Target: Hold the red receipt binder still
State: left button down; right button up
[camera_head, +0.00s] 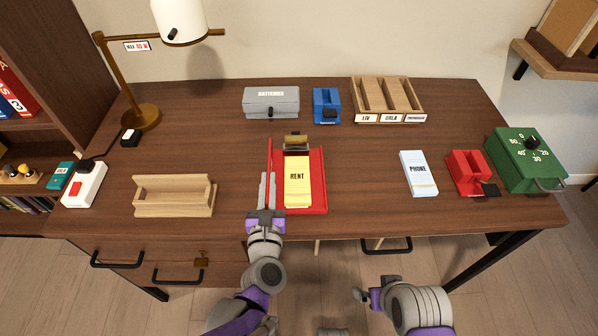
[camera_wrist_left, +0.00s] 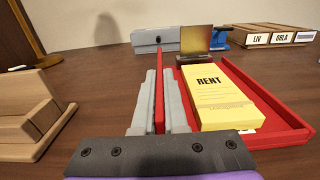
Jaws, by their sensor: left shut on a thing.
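The red receipt binder (camera_head: 318,182) lies on the desk in front of me, with a yellow pad marked RENT (camera_head: 297,180) inside it and a metal clip (camera_head: 296,143) at its back end. My left gripper (camera_head: 267,190) is shut on the binder's upright left wall. In the left wrist view (camera_wrist_left: 158,105) its two grey fingers stand on either side of that thin red wall, and the binder tray (camera_wrist_left: 285,125) extends to the right. My right gripper (camera_head: 365,296) is low in front of the desk, apart from everything; its jaws are too small to read.
A wooden holder (camera_head: 174,197) stands to the left. A phone pad (camera_head: 418,174), a red block (camera_head: 466,170) and a green timer box (camera_head: 527,160) are to the right. A grey batteries box (camera_head: 271,102), a blue block (camera_head: 326,105) and a wooden sorter (camera_head: 414,99) stand at the back.

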dwell(0.3)
pick_arm(q)
jog(key=c, duration=0.9)
grip_release()
grip_shut()
dwell(1.6)
